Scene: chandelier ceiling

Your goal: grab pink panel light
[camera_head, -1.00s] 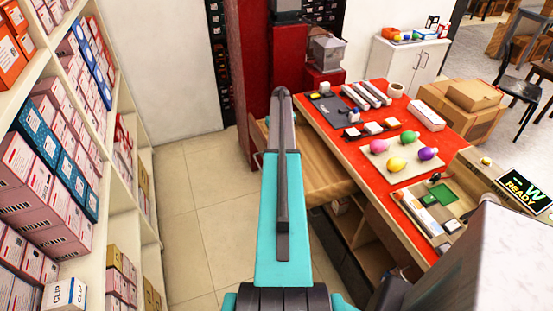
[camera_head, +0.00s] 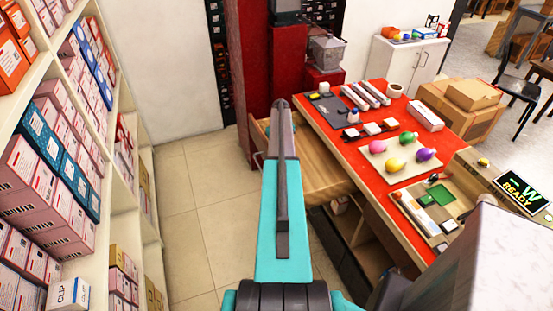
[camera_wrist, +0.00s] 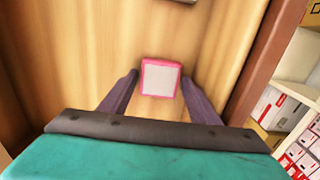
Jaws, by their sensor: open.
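The pink panel light is a small square with a pink rim and a pale face (camera_wrist: 160,78). In the wrist view it lies on a wooden surface, just beyond my gripper and midway between the fingers. My gripper (camera_wrist: 160,88) is open, with its two dark fingers spread to either side of the light and nothing held. I cannot tell how much height separates the fingertips from the light. In the head view my arm hides the light and the gripper.
A red-topped counter (camera_head: 365,170) holds coloured bulbs, white boxes and small tools. A wooden drawer-like surface (camera_head: 325,185) sticks out below its left side. Shelves of boxes (camera_head: 85,170) line the left. Tiled floor (camera_head: 195,215) lies clear between.

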